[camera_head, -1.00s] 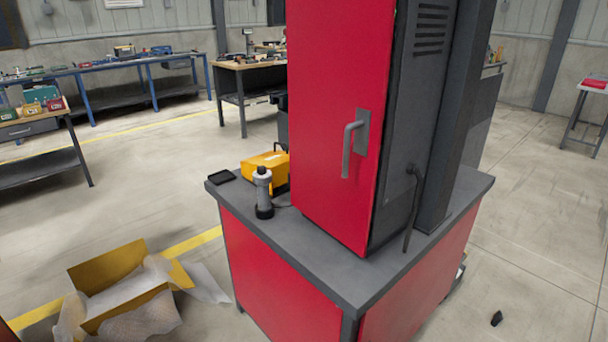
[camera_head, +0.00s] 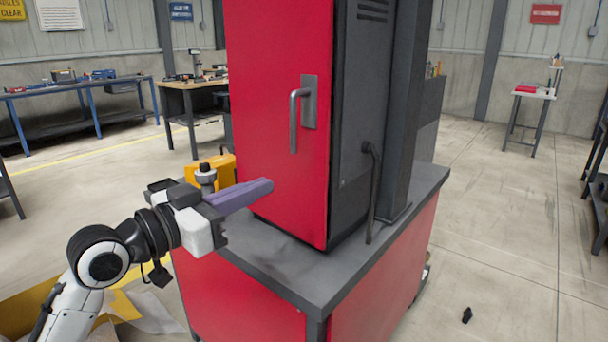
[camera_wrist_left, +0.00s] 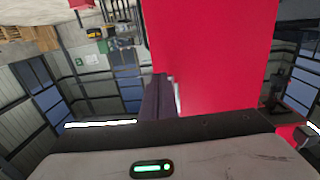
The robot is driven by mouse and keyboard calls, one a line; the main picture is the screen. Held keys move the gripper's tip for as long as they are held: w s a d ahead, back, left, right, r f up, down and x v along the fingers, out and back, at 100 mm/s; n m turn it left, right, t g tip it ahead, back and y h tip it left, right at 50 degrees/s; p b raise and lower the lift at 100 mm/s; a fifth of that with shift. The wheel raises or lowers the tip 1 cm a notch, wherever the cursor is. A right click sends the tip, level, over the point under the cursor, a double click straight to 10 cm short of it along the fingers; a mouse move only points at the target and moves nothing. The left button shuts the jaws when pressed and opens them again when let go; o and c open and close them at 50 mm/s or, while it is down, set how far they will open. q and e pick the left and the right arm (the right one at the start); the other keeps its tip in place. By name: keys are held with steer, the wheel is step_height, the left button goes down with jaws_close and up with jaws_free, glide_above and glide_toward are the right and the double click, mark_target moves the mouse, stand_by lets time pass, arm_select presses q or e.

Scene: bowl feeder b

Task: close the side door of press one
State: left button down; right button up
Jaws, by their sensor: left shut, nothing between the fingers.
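The press (camera_head: 360,110) is a tall grey cabinet with a red door (camera_head: 270,150). The door has a grey bar handle (camera_head: 294,120) near its right edge. The door's right edge lies along the grey body; I cannot tell whether it is fully shut. My left gripper (camera_head: 266,187) reaches in from the left, its purple fingers shut and empty, in front of the lower part of the door. I cannot tell whether they touch it. In the left wrist view the fingers (camera_wrist_left: 156,96) lie beside the red panel (camera_wrist_left: 215,55). My right gripper is out of view.
The press stands on a red base with a grey top (camera_head: 300,268). A yellow box (camera_head: 215,168) and a grey-and-black bottle-like item (camera_head: 205,178) sit on it by my gripper. An open cardboard box (camera_head: 25,310) lies at lower left. The floor at right is mostly clear.

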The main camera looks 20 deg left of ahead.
mark_target(316, 164)
arm_select(q)
steer(key=p+x, duration=0.1)
steer(key=x, duration=1.1)
steer(key=shift+w, duration=0.1)
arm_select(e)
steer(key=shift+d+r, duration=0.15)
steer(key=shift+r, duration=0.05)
arm_select(q)
steer(key=shift+w+a, duration=0.1)
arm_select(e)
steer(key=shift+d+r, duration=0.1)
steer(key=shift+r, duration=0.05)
